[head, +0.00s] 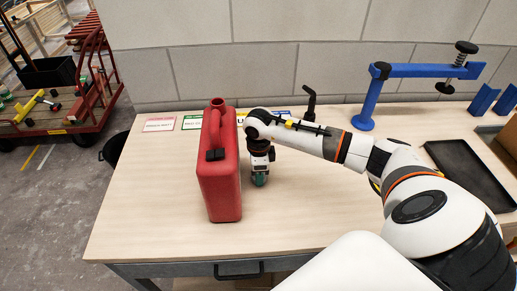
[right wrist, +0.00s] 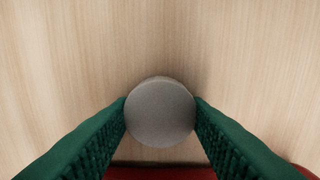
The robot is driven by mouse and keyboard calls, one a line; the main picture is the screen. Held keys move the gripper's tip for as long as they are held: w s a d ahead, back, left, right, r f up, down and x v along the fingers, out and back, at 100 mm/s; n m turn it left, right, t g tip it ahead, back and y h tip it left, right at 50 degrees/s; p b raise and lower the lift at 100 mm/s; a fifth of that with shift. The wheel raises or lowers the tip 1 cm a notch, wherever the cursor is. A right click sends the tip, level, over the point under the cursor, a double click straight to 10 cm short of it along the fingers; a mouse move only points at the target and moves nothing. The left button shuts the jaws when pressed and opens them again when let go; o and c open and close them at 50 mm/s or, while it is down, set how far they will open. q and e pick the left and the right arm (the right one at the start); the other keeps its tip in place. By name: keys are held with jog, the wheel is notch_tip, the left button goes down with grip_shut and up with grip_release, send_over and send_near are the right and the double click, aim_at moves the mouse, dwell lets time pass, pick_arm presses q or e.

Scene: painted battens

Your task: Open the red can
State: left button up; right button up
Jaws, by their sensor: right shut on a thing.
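The red can (head: 222,185) stands upright on the table, left of the middle, with its handle and red spout (head: 217,103) at the top; no cap shows on the spout. My right gripper (head: 260,180) points down just right of the can, close to the table top. In the right wrist view its green fingers are shut on a grey round cap (right wrist: 160,111), with bare wood beyond it and a strip of red can (right wrist: 160,172) at the bottom edge. In the head view the cap is hidden by the fingers. My left gripper is out of view.
A blue clamp stand (head: 365,115) stands at the back right. A black tray (head: 470,175) lies on the right side. Labels (head: 160,124) lie along the back left edge. The table's front left is clear.

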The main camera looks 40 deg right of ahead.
jog(key=shift+f+b, duration=0.25)
jog(key=shift+b, duration=0.05)
jog(key=o, duration=0.9)
jog(key=shift+r, duration=0.1)
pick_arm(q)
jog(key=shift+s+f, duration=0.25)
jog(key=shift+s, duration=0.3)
pick_arm(e)
jog(key=shift+o, duration=0.9)
jog(key=shift+r+p, duration=0.25)
jog(key=shift+p, duration=0.1)
jog(key=shift+w+r, duration=0.1)
jog(key=shift+r, duration=0.25)
pick_arm(q)
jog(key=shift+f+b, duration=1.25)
jog(key=shift+b, duration=0.25)
pick_arm(e)
notch_tip(320, 180, up, 11)
jog(key=shift+r, duration=0.1)
